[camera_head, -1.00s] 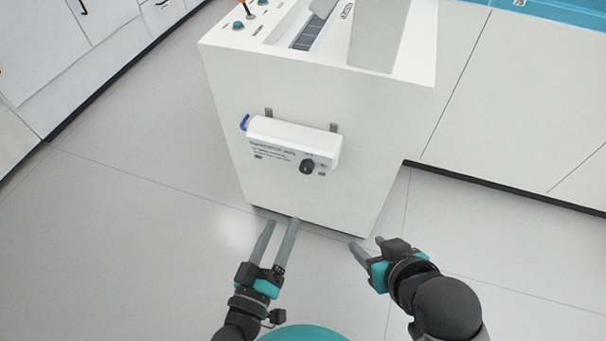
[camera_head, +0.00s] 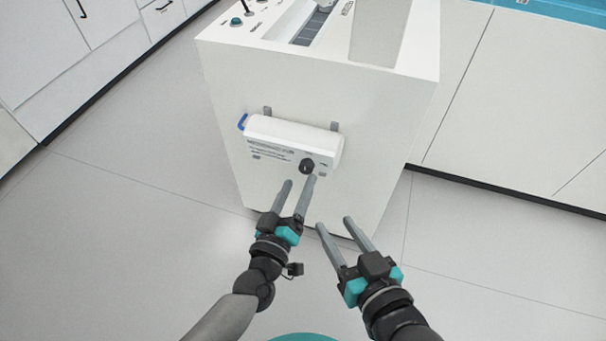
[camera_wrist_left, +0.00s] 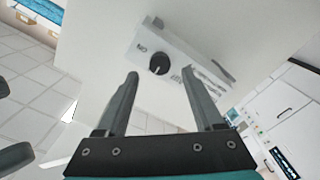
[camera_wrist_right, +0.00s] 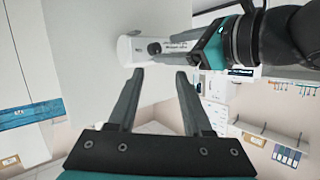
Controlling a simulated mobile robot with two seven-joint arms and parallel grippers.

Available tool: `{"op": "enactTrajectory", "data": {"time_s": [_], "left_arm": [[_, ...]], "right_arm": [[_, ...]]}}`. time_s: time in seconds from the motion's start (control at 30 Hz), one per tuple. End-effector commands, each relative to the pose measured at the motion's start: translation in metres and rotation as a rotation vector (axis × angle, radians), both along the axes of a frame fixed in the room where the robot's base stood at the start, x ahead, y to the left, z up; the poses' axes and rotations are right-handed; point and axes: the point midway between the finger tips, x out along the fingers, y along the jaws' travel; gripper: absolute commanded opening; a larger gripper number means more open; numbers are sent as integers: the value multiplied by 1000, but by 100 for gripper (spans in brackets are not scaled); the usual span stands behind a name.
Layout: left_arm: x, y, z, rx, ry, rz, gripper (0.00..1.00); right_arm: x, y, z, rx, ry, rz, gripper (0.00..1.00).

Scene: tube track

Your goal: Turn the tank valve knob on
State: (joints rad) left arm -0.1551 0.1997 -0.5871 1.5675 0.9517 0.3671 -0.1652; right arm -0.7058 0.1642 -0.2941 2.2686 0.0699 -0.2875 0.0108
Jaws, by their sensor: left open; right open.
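The black tank valve knob (camera_head: 306,166) sits at the lower right of a white box-shaped unit (camera_head: 285,135) mounted on the front of a white cabinet. My left gripper (camera_head: 299,180) is open, with its fingertips just below the knob. In the left wrist view the knob (camera_wrist_left: 159,64) lies ahead, between and beyond the two open fingers, and nothing is between them. My right gripper (camera_head: 334,222) is open and empty, lower and to the right. In the right wrist view the knob (camera_wrist_right: 154,48) shows beyond the fingers, beside my left arm.
The white cabinet (camera_head: 375,130) has a top with controls and a slot. A blue handle (camera_head: 243,122) is at the unit's left end. White counters (camera_head: 510,110) stand behind at right and at far left. The floor (camera_head: 120,240) around is clear.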

Motion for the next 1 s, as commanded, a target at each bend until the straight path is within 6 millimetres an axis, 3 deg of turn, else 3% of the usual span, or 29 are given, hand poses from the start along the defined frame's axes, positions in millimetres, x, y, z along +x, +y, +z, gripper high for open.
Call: {"op": "enactTrajectory", "data": {"time_s": [0.4, 0.87, 1.0], "left_arm": [[34, -11, 0, -1, -1, 1, 69], [40, -13, 0, -1, 0, 0, 69], [40, -13, 0, -1, 0, 0, 57]], "right_arm": [[-8, 12, 12, 114, -170, -6, 50], [-10, 13, 17, 137, -206, -9, 50], [-10, 13, 17, 137, -206, -9, 50]]}}
